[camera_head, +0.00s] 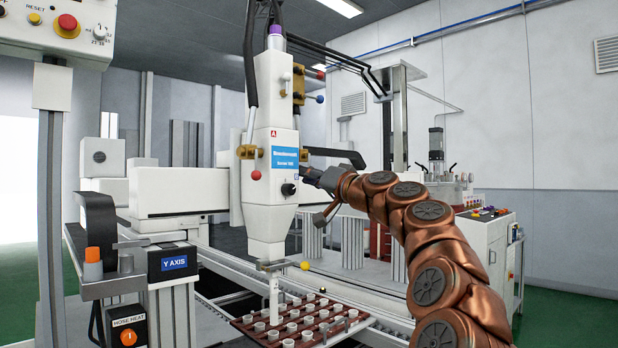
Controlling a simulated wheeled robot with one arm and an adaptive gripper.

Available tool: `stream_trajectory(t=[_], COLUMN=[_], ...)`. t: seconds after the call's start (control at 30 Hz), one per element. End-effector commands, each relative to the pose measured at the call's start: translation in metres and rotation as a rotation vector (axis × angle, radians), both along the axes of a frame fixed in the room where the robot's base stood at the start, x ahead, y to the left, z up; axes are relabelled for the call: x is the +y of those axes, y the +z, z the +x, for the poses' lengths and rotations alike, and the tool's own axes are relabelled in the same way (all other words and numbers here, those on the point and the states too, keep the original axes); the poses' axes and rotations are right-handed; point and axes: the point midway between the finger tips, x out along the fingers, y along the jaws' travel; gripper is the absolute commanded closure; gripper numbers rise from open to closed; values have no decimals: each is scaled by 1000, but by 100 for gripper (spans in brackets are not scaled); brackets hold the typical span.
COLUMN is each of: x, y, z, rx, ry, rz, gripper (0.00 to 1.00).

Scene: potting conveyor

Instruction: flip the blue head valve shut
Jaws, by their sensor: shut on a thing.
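The white dispensing head (265,128) stands upright in the middle of the view. On its upper right side, a blue ball knob (320,99) sticks out to the right from brass valve fittings (298,85). My gripper (309,174) reaches in from the right, below that knob, beside the head's lower right side. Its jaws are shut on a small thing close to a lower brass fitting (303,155). The jaws are small and dark here, and I cannot make out what they hold or which way its lever points.
A yellow ball (305,266) is near the nozzle. Below stands a brown tray (240,324) of small white cups. A black hose (340,154) passes above my gripper.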

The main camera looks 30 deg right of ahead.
Motion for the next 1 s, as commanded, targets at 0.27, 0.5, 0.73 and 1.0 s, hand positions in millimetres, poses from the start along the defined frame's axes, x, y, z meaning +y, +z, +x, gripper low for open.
stream_trajectory(t=[0.27, 0.5, 0.73, 1.0], x=[-1, 0, 1, -4], y=[4, 2, 1, -1], z=[-2, -1, 0, 2], rx=[-7, -4, -2, -18], ry=[-2, 0, 2, -1], rz=[2, 0, -2, -82], gripper=[74, 52, 52, 52])
